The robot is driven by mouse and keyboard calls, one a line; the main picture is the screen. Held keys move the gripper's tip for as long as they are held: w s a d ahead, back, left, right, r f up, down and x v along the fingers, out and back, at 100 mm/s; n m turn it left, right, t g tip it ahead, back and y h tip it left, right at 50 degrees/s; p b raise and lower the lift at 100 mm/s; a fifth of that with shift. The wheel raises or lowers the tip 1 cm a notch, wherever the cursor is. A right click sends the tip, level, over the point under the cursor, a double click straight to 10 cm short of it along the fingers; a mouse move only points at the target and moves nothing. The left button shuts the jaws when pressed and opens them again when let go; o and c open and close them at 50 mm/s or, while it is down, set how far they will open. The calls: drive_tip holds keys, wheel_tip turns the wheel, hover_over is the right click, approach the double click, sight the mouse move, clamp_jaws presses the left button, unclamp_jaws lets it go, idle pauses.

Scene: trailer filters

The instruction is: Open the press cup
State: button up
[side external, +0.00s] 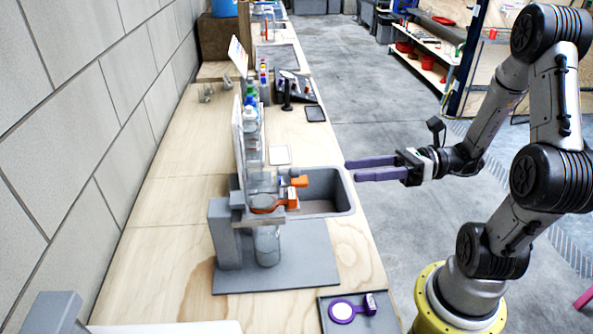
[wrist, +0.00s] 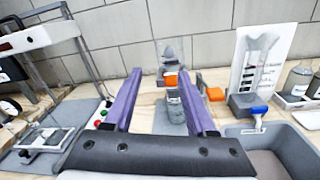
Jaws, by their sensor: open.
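The press is a grey stand (side external: 224,234) on a grey base plate, at the lower middle of the side view. It carries a clear cup with an orange ring (side external: 266,204) and an orange handle piece (side external: 299,181). A clear bottle (side external: 267,246) stands under it. In the wrist view its orange parts (wrist: 215,94) and a clear vessel (wrist: 174,103) show ahead, between and just right of the fingers. Whether the cup is open or closed I cannot tell. My gripper (side external: 353,169) has long purple fingers, open and empty, right of the press and apart from it, near the sink's right edge.
A grey sink (side external: 335,205) lies between my gripper and the press. A purple ring-shaped tool (side external: 343,311) lies on a dark tray at the front. Bottles and an upright panel stand behind the press. A tiled wall (side external: 60,120) bounds the left side.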

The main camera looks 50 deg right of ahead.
sight(297, 172)
drive_tip(key=shift+m+t+h, duration=0.4)
drive_tip(key=shift+t, duration=0.1)
drive_tip(key=shift+w+d+f+x, duration=0.1)
drive_tip(key=shift+x, duration=2)
drive_tip(key=shift+w+d+f+x, duration=0.1)
drive_tip(key=shift+x, duration=2)
drive_tip(key=shift+w+d+x, duration=0.1)
drive_tip(key=shift+w+x, duration=0.05)
drive_tip(key=shift+x, duration=2)
drive_tip(key=shift+d, duration=0.1)
clamp_jaws()
